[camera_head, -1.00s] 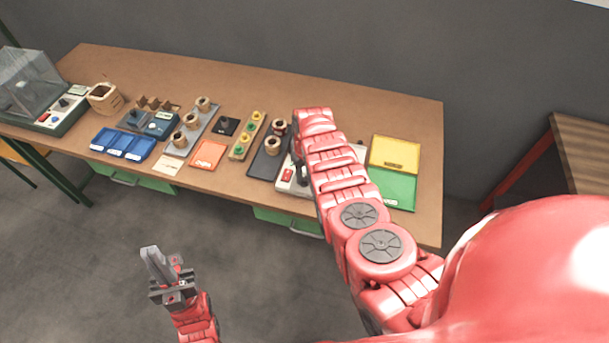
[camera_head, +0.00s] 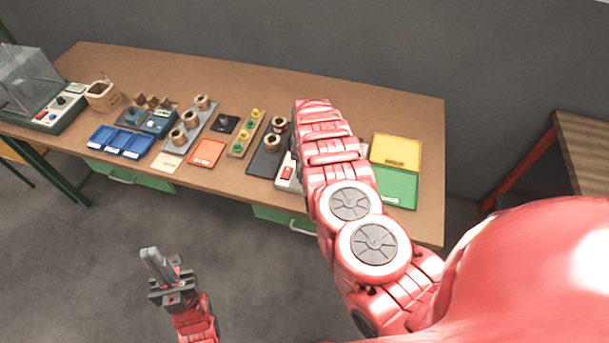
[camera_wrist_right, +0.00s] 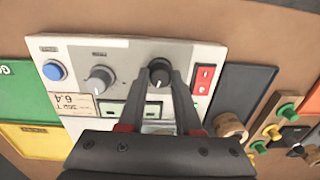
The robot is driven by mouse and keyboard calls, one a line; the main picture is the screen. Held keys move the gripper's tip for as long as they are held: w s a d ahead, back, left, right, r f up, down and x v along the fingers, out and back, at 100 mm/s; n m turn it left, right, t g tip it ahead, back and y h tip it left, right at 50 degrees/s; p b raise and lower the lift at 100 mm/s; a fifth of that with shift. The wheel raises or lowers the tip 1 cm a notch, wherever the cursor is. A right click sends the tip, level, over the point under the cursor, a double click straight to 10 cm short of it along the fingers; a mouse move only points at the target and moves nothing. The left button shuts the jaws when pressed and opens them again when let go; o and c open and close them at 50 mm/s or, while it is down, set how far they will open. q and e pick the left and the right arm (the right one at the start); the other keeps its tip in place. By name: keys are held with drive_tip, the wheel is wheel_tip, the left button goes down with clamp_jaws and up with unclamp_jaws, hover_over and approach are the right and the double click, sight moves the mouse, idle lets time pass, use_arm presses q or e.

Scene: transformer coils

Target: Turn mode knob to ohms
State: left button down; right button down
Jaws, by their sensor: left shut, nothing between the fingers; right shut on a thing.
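The meter panel, a light box (camera_wrist_right: 120,50), fills the middle of the right wrist view. A black knob (camera_wrist_right: 159,68) with a white pointer line sits on it, between the fingers of my right gripper (camera_wrist_right: 159,80), which is shut on it. A grey knob (camera_wrist_right: 100,79) and a blue button (camera_wrist_right: 54,70) are to its left, a red switch (camera_wrist_right: 204,78) to its right. The knob labels are too small to read. In the head view my right arm covers most of the panel; the red switch (camera_head: 287,172) shows. My left gripper (camera_head: 152,253) is shut and empty, away from the table.
In the head view, a yellow tray (camera_head: 396,137) and a green tray (camera_head: 407,187) lie right of the panel. A dark tray (camera_head: 257,167) with coils is close on its left. Other trays and a clear-covered tester (camera_head: 52,120) stand further left. The back of the table is clear.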

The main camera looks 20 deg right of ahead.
drive_tip(key=shift+m+b, duration=0.6)
drive_tip(key=shift+m, duration=0.9)
drive_tip(key=c, duration=0.6)
unclamp_jaws()
wheel_tip(320, 180, up, 8)
drive_tip(key=shift+r+b, duration=0.25)
drive_tip(key=shift+b, duration=0.55)
wheel_tip(320, 180, up, 9)
drive_tip(key=p, duration=0.2)
drive_tip(key=shift+s+d, duration=0.2)
drive_tip(key=shift+s, duration=0.05)
